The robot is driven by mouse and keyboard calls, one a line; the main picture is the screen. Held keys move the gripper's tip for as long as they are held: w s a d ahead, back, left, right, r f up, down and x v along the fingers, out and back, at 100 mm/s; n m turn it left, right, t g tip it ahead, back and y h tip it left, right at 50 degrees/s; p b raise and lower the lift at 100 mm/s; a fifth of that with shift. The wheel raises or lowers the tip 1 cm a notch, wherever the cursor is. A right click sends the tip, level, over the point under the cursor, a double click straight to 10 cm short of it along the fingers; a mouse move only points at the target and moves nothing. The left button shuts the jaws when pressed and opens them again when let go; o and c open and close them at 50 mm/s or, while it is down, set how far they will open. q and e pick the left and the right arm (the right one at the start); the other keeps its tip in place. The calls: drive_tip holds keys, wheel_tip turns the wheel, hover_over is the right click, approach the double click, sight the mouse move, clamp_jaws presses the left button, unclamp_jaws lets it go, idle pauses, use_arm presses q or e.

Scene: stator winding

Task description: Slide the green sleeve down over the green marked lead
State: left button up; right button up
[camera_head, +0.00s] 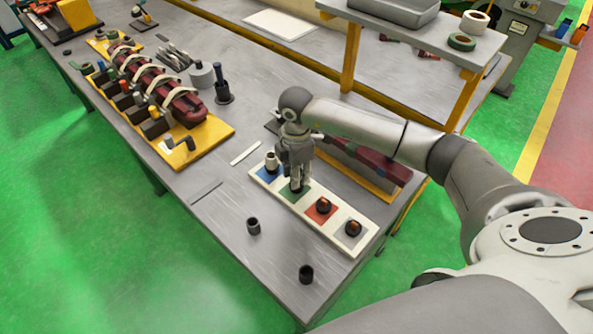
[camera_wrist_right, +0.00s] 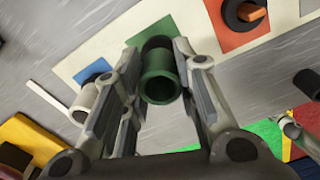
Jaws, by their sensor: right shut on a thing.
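My right gripper (camera_head: 296,183) points down over the green square (camera_head: 291,195) of a pale board (camera_head: 340,242). In the right wrist view its two fingers (camera_wrist_right: 160,85) are shut on the green sleeve (camera_wrist_right: 161,78), a short hollow tube gripped from both sides. A dark round piece (camera_wrist_right: 157,43) shows just behind the sleeve's far end. The green marked lead itself is hidden by the sleeve and fingers, so I cannot tell whether the sleeve is around it. In the head view the fingers hide the sleeve. My left gripper is not in view.
The blue square holds a pale upright cylinder (camera_head: 271,161). The red and grey squares hold dark rings with orange centres (camera_head: 323,205) (camera_head: 353,229). Two dark cylinders (camera_head: 253,226) (camera_head: 306,274) stand near the table's front edge. A yellow-based winding fixture (camera_head: 210,133) lies left.

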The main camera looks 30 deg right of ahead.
drive_tip(key=shift+f, duration=0.25)
drive_tip(key=o, duration=0.9)
drive_tip(key=shift+c, duration=0.2)
wheel_tip(320, 180, up, 12)
idle(0.5)
